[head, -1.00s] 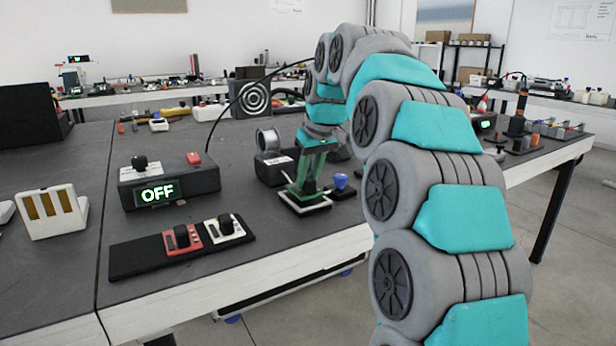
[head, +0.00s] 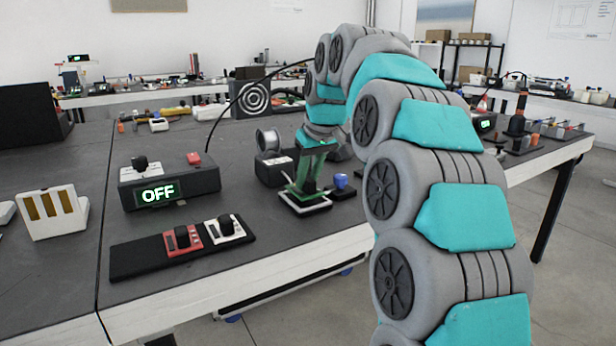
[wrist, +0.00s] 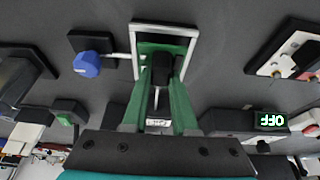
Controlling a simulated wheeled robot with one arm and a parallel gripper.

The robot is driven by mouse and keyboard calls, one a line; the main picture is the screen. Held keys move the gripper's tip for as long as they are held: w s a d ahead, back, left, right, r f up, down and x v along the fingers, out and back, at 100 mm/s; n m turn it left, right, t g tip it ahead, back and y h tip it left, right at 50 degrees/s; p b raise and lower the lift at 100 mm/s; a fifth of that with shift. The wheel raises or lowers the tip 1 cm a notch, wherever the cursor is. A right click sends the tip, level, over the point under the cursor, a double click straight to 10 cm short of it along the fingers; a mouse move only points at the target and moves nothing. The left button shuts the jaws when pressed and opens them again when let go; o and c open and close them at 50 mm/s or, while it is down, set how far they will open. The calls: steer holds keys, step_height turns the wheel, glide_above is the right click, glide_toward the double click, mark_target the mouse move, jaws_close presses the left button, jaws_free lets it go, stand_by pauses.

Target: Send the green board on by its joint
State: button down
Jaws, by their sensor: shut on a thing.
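In the wrist view, a green board (wrist: 150,47) lies inside a square white frame (wrist: 137,62) on the dark tabletop. A black knob (wrist: 162,70) stands on the board. My gripper (wrist: 162,85), with green fingers, is shut on this knob, one finger on each side. In the head view my gripper (head: 308,183) points down at the same frame (head: 305,208), and its fingers hide much of the board. A blue knob (wrist: 87,63) on a black base is beside the frame, with a pale rod between them; it also shows in the head view (head: 341,180).
A black box with an OFF display (head: 158,193), a lever and a red button stands to the left. A black tray (head: 140,258) holds a red board (head: 183,240) and a white board (head: 225,230). A wire spool (head: 268,139) is behind my gripper. The front edge is close.

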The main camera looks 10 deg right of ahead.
steer(key=shift+f+b, duration=0.45)
steer(key=shift+f, duration=0.45)
steer(key=c, duration=0.6)
jaws_free()
steer(key=shift+v, duration=3.9)
steer(key=s+f+m+g, duration=0.1)
steer(key=s+f+g, duration=0.1)
steer(key=s+f, duration=0.8)
steer(key=s+f+m+g+h, duration=0.1)
steer(key=s+f+g, duration=0.1)
steer(key=s+f, duration=0.7)
steer(key=s+a+f+m+g, duration=0.1)
steer(key=s+f, duration=0.9)
steer(key=s, duration=1.1)
steer(key=shift+s+f+m+g, duration=0.25)
steer(key=shift+f+m+g, duration=0.1)
steer(key=shift+g, duration=0.25)
